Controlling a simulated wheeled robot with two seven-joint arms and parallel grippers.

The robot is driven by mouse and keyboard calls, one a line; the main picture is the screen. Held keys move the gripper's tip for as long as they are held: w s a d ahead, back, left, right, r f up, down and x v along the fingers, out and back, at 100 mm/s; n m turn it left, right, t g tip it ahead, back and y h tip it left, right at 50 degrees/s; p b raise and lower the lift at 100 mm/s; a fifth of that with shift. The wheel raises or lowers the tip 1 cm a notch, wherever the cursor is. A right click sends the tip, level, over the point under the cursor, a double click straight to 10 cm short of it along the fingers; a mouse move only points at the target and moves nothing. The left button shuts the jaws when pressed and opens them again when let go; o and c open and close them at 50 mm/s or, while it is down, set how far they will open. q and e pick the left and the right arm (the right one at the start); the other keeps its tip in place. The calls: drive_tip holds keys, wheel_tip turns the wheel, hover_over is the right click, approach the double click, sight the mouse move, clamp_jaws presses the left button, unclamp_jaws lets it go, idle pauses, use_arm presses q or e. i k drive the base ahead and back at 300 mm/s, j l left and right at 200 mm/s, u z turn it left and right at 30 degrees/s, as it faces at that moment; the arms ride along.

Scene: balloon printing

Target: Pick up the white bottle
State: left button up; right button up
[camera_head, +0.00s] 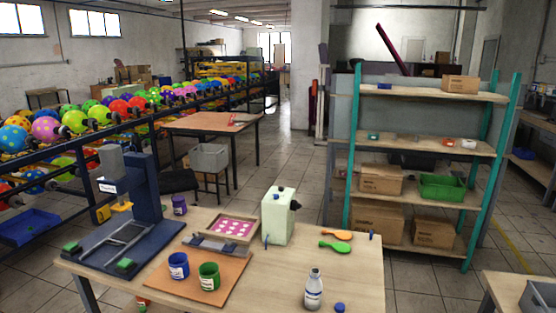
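A white bottle (314,290) with a grey neck and a label stands upright near the front edge of the wooden table (355,265). Nothing touches it. A small blue cap (339,308) lies on the table just to its right. Neither of my grippers shows in the head view.
Left of the bottle, a blue jar (178,266) and a green jar (209,276) stand on an orange-brown board (158,279). Behind it are a pale green box (279,215) and two paddles, orange (336,234) and green (335,247). A blue press (110,240) stands at the left.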

sight(314, 291)
drive_tip(key=z, duration=0.35)
drive_tip(key=i+j+z, duration=0.15)
drive_tip(key=j+z, duration=0.4)
drive_tip(key=j, duration=0.15)
drive_tip(key=i+j+z, duration=0.1)
drive_tip(key=j, duration=0.6)
drive_tip(key=i+j+z, duration=0.1)
drive_tip(key=j, duration=0.65)
drive_tip(key=i+j+z, duration=0.1)
drive_tip(key=j, duration=0.6)
